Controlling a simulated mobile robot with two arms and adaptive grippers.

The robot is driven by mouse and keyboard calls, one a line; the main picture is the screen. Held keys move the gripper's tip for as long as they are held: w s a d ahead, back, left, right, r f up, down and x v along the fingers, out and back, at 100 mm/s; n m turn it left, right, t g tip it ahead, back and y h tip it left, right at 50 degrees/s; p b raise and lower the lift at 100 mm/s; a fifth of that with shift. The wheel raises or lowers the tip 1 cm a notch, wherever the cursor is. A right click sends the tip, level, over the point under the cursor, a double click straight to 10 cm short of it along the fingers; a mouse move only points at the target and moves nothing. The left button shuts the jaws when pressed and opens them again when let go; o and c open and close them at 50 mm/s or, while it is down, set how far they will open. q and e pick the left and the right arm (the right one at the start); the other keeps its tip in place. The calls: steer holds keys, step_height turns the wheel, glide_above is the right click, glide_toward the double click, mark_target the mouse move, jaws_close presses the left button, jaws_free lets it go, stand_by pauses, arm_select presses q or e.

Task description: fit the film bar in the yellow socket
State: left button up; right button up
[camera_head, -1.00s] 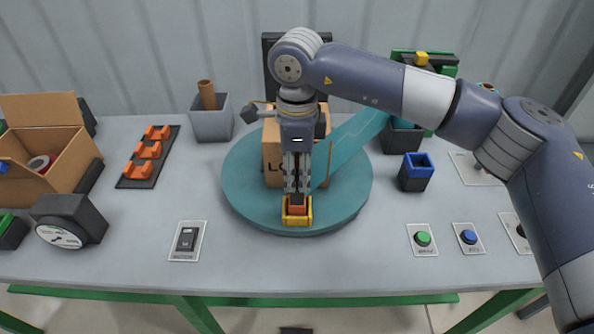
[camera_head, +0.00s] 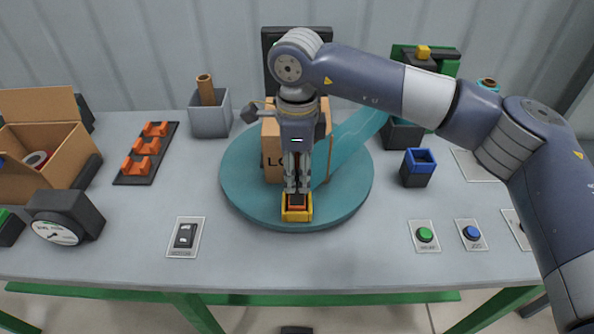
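My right gripper (camera_head: 297,190) points straight down at the front of the round turntable, with its fingers close together on a small dark and orange bar, which I take as the film bar (camera_head: 297,201). The bar sits within the outline of the yellow socket (camera_head: 297,216) at the turntable's front rim. I cannot tell how deep it is. A teal film strip (camera_head: 356,136) runs from the back right down to the gripper area. The cardboard box (camera_head: 273,162) stands on the turntable behind the gripper and is partly hidden by it. My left gripper is not in view.
The teal turntable (camera_head: 240,192) fills the table's middle. A rack of orange parts (camera_head: 146,150), an open carton (camera_head: 60,140) and a gauge (camera_head: 57,230) stand left. A blue-rimmed bin (camera_head: 418,168), a green button (camera_head: 425,234) and a blue button (camera_head: 471,233) are right.

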steer(key=o, duration=0.4)
steer(key=shift+c, duration=0.2)
